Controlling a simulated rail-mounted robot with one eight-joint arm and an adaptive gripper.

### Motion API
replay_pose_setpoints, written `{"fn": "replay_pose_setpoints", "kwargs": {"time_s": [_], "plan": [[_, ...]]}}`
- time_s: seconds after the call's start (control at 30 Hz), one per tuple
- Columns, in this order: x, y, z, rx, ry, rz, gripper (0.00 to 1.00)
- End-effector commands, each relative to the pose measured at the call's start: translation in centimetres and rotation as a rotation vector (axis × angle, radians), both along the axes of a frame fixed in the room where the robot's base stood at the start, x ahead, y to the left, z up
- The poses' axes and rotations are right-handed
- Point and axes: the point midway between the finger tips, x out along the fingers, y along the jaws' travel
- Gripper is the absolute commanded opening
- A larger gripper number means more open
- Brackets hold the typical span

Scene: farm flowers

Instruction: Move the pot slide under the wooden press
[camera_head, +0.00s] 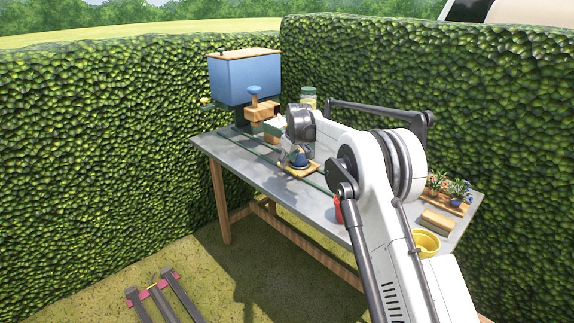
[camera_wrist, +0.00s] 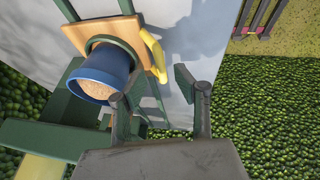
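The pot slide, a wooden board (camera_head: 311,171), lies on the table's green rail and carries a blue pot (camera_head: 299,158). In the wrist view the board (camera_wrist: 103,33), the blue pot with pale brown filling (camera_wrist: 103,76), and a yellow handle (camera_wrist: 154,54) at the board's edge show. My gripper (camera_wrist: 158,92) is open, its two fingers apart, with the handle beyond the fingertips; I cannot tell whether they touch. In the head view my gripper (camera_head: 290,148) is beside the pot, partly hidden. The wooden press (camera_head: 262,111) with a blue knob stands farther back along the rail.
A blue hopper (camera_head: 244,78) stands behind the press. A lidded jar (camera_head: 308,97) is at the table's back. Potted flowers (camera_head: 449,190), a wooden block (camera_head: 438,221), a yellow pot (camera_head: 426,242) and a red object (camera_head: 338,209) are at the right. Hedges enclose the table (camera_head: 232,160).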

Motion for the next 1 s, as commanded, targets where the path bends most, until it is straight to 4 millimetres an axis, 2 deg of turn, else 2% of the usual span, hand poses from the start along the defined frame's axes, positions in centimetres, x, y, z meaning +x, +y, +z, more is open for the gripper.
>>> {"fn": "replay_pose_setpoints", "kwargs": {"time_s": [0.3,0.5,0.7,1.0], "plan": [[-2.3,-0.9,5.4,0.000,0.000,-0.001,0.30],[-3.1,-1.3,7.4,0.000,0.000,0.000,0.30],[-3.4,-1.4,7.9,0.000,0.000,0.000,0.30],[-3.4,-1.3,7.6,-0.011,-0.004,-0.001,0.30]]}}
